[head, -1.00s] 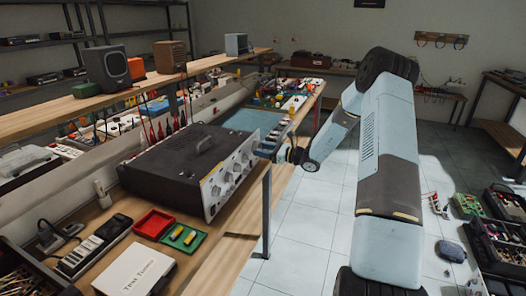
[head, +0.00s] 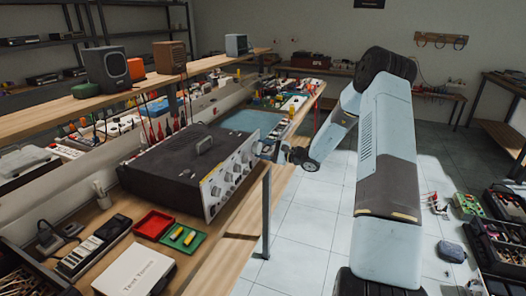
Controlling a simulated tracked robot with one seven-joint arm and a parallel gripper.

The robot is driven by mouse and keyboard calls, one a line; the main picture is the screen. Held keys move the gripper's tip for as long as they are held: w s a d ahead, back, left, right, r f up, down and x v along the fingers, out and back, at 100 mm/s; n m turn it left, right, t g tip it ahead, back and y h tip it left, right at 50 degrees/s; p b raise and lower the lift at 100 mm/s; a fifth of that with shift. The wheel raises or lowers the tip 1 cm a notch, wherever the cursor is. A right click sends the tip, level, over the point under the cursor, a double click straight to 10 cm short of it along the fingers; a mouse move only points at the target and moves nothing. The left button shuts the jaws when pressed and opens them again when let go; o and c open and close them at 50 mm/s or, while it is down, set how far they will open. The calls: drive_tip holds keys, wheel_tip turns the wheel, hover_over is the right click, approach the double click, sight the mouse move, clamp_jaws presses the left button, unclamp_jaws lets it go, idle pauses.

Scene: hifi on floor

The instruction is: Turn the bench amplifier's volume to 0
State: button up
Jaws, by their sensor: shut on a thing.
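The bench amplifier (head: 168,165) is a black box with a handle on top, sitting on the wooden bench. Its silver front panel (head: 228,178) with several knobs faces right, toward the aisle. My arm reaches from the lower right, and my gripper (head: 282,153) is at the panel's far end. The gripper is small in view and partly hidden by my wrist. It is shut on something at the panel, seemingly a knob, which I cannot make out. The knob's pointer and the volume reading are not legible.
A red tray (head: 153,223) and a green tray (head: 183,238) lie in front of the amplifier, beside a white box (head: 135,271). A bench leg (head: 266,215) stands below the front edge. Open tiled floor lies right of the bench. Cases (head: 500,225) stand at the far right.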

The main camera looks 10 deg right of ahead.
drive_tip(key=shift+a+n, duration=0.1)
drive_tip(key=shift+n, duration=1.9)
drive_tip(key=shift+s+f, duration=0.1)
drive_tip(key=shift+f, duration=0.05)
drive_tip(key=o, duration=1.1)
drive_tip(key=shift+c, duration=0.2)
drive_tip(key=v, duration=1.3)
drive_tip(key=shift+d, duration=0.35)
drive_tip(key=shift+s, duration=0.15)
